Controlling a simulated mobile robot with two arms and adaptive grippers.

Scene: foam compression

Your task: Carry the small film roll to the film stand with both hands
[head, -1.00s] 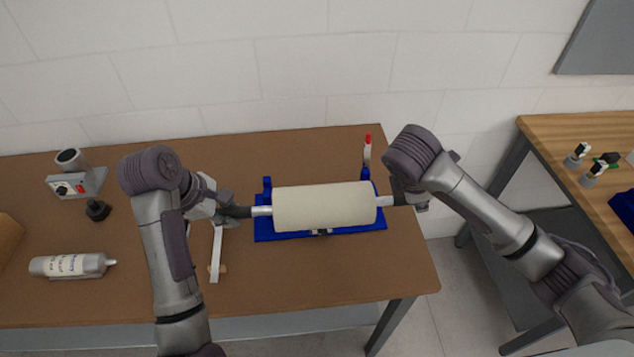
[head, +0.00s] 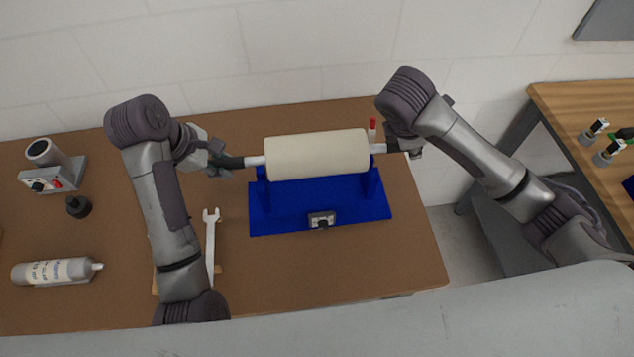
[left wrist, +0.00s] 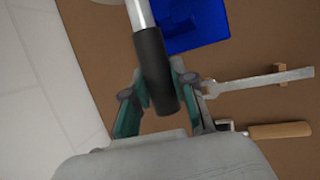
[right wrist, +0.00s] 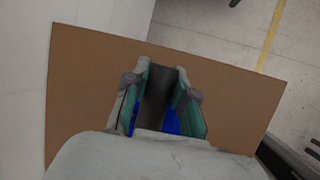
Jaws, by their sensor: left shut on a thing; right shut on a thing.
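The small film roll (head: 318,154) is a cream cylinder on a silver shaft with dark ends, held level in the head view. My left gripper (head: 234,161) is shut on the shaft's left dark end, which also shows between the fingers in the left wrist view (left wrist: 156,75). My right gripper (head: 398,147) is shut on the right end; the dark end shows between its fingers in the right wrist view (right wrist: 157,92). The blue film stand (head: 290,215) is on the table below the roll, with an upright at each side. The roll hides part of the stand's back.
A wrench (head: 211,240) lies left of the stand. A bottle (head: 55,271), a grey device with a cylinder (head: 55,170) and a black knob (head: 78,207) are farther left. A red-tipped item (head: 373,128) stands behind the stand. The brown table (head: 330,265) is clear in front.

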